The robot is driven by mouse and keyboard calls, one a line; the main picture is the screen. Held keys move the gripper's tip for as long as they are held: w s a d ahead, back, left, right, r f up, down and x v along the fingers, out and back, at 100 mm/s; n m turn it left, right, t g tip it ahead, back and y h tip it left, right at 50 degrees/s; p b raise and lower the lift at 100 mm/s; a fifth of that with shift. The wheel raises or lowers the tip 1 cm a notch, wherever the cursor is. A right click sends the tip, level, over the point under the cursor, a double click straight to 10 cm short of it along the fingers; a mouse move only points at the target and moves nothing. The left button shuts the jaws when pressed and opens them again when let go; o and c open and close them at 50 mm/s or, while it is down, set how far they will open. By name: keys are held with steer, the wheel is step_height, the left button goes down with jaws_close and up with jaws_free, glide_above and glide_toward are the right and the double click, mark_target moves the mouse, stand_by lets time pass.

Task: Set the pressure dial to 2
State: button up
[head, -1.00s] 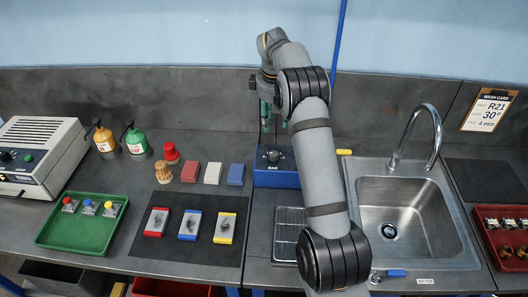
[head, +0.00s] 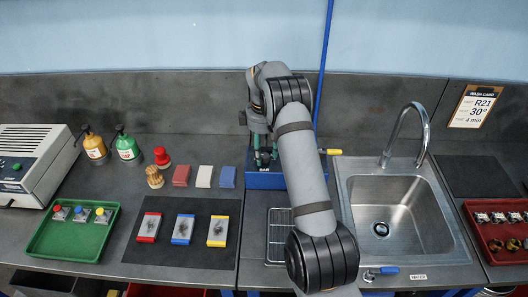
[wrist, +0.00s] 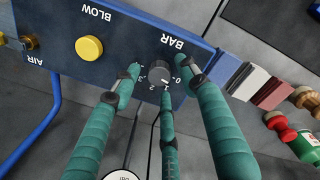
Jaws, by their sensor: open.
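The pressure dial (wrist: 160,73) is a small dark round knob on the blue BAR panel (wrist: 122,28), seen upside down in the wrist view, with printed numbers around it. A pale mark shows on the knob, but I cannot read its setting for certain. My gripper (wrist: 160,82) has teal fingers spread around the knob; it is open, and I cannot tell whether any finger touches.
A yellow BLOW button (wrist: 89,48) and an AIR fitting (wrist: 28,43) share the panel. Red, white and blue blocks (head: 204,177) stand left of the box. The sink (head: 400,210) is at the right. A round white gauge (wrist: 122,174) is partly visible.

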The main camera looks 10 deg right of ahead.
steer(key=shift+a+f, duration=0.1)
steer(key=shift+f, duration=0.2)
steer(key=shift+c, duration=0.4)
jaws_close()
